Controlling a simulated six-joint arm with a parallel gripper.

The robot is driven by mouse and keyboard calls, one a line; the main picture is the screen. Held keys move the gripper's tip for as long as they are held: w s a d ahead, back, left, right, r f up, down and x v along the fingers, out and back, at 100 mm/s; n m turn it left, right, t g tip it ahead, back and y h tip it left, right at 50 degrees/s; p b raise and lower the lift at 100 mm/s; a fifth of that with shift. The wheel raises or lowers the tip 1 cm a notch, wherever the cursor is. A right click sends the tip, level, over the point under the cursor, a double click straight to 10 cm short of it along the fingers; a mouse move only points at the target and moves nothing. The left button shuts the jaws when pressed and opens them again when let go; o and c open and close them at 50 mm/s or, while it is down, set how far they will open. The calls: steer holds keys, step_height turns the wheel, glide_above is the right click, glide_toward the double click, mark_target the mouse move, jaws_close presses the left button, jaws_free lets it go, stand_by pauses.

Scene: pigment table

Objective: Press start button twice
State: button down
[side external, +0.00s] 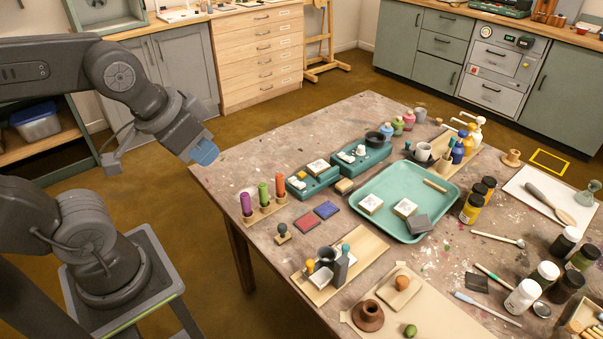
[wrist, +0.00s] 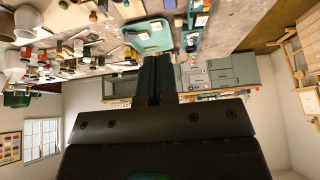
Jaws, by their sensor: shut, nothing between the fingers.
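No start button can be singled out. Two teal boxes stand at the table's left edge in the side external view: the nearer box (side external: 316,181) has small pale pieces on top, and the farther box (side external: 372,160) carries a dark bowl and a white piece. The details are too small to tell whether either has a button. A grey panel (side external: 497,58) with small knobs or lights is set in the back cabinets. My gripper (side external: 205,152) is raised left of the table, apart from everything. In the wrist view my gripper (wrist: 157,60) is shut and empty.
A teal tray (side external: 375,222) with pale blocks lies mid-table. Purple, green and orange tubes (side external: 263,195) stand on a wooden rack at the near left edge. Jars and bottles crowd the right side. The table's far left corner (side external: 300,125) is bare.

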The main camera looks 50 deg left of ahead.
steer(key=w+d+n+h, duration=0.3)
steer(key=w+n+h, duration=0.1)
steer(key=w, duration=0.6)
steer(key=n+t, duration=0.3)
steer(key=n, duration=1.5)
glide_above(302, 175)
step_height(302, 175, down, 19)
steer(key=shift+a, duration=0.1)
steer(key=shift+f, duration=4.4)
steer(key=shift+f, duration=0.1)
